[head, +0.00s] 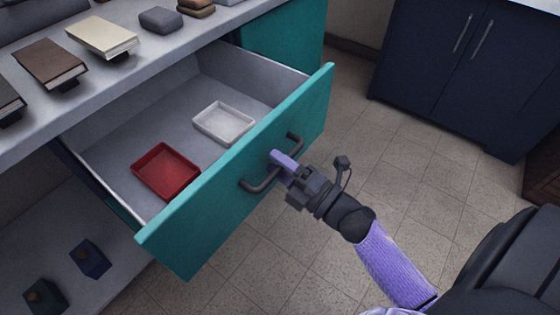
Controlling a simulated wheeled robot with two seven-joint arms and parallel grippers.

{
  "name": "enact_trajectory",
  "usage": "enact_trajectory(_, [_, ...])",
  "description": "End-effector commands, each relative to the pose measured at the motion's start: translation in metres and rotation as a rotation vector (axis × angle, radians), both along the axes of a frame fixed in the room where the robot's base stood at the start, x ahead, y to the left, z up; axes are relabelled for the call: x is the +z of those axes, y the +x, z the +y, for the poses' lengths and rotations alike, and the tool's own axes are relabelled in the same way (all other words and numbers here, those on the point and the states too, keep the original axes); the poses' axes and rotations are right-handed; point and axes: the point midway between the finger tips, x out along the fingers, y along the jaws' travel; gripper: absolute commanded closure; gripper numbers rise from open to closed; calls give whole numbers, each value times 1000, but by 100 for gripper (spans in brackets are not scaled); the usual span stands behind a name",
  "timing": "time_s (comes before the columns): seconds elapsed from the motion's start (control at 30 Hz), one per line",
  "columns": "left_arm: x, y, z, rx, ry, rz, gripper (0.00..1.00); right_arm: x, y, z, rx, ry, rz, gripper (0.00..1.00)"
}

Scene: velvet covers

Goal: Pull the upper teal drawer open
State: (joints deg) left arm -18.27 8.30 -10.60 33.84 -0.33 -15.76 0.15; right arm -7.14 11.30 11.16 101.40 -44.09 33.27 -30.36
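The upper teal drawer (205,213) stands well open, its grey inside showing. Its dark bar handle (262,183) is on the teal front. My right gripper (282,159) is at the middle of the handle, its purple fingers closed around the bar. The fingers hide that part of the bar. A red tray (166,171) and a white tray (224,123) lie apart on the drawer floor. My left gripper is not in view.
The grey counter (120,75) above holds books (103,37), stones (160,20) and other items. A lower shelf (70,215) holds two small dark objects. Navy cabinets (465,70) stand at the back right. The tiled floor (420,160) between is clear.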

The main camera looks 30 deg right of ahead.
Motion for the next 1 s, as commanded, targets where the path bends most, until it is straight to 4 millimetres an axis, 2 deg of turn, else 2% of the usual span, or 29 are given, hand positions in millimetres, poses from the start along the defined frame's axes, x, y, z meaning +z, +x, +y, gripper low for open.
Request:
enact_trajectory(0.13, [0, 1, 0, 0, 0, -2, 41, 0, -1, 0, 0, 0, 0, 47])
enact_trajectory(0.2, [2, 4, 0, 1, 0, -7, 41, -1, -7, -3, -1, -1, 2, 47])
enact_trajectory(0.5, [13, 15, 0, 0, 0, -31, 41, -13, -74, -27, -2, 1, 2, 47])
enact_trajectory(0.6, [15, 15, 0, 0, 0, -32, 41, -16, -86, -31, 0, 1, 1, 47])
enact_trajectory(1.0, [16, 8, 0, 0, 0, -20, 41, -18, -92, -33, 0, 0, -1, 47])
